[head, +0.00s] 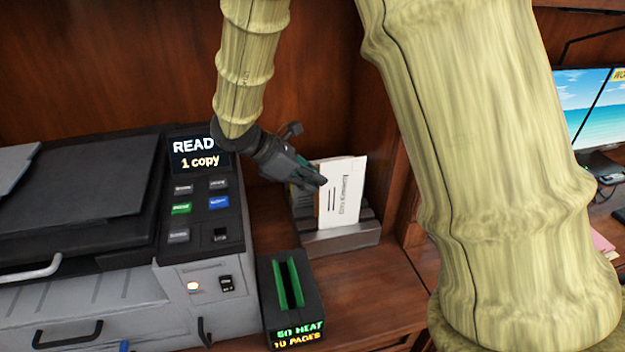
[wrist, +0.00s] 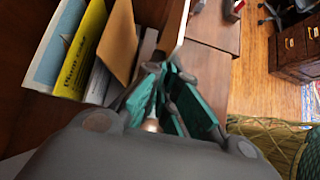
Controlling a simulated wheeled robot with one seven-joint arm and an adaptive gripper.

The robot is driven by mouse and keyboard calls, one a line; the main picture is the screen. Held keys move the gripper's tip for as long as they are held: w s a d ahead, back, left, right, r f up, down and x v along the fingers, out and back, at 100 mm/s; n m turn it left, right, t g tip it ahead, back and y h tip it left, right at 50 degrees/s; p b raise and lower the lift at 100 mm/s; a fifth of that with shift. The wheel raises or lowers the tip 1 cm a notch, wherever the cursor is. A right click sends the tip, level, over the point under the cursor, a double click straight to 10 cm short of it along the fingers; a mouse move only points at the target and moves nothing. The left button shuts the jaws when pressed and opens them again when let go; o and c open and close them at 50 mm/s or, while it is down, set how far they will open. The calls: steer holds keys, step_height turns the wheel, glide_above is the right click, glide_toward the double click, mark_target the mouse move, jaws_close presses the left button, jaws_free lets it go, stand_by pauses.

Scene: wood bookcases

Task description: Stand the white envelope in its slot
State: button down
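The white envelope (head: 345,190), with printed lines on its face, is upright at the grey slotted rack (head: 342,238). Its lower edge meets the rack near the front; I cannot tell how deep it sits in a slot. My gripper (head: 318,180) is at the envelope's left edge. In the wrist view the teal-padded fingers of my gripper (wrist: 166,68) come together at the tips on the thin white edge of the envelope (wrist: 182,28). Behind it in the rack stand a brown envelope (wrist: 118,42), a yellow booklet (wrist: 80,50) and a blue-white one (wrist: 57,42).
A copier (head: 90,200) fills the left side. A small black box with green slots (head: 288,285) stands in front of the rack. A wood panel (head: 395,160) rises just right of the rack. Bare desk (head: 370,285) lies in front of it.

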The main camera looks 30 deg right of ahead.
steer(key=shift+s+f+b, duration=0.1)
steer(key=shift+f+b, duration=0.3)
steer(key=shift+f, duration=0.2)
steer(key=c, duration=1.6)
jaws_free()
steer(key=shift+o, duration=0.2)
steer(key=shift+r, duration=0.1)
steer(key=v, duration=1.2)
steer(key=shift+s+a, duration=0.25)
steer(key=shift+r, duration=0.2)
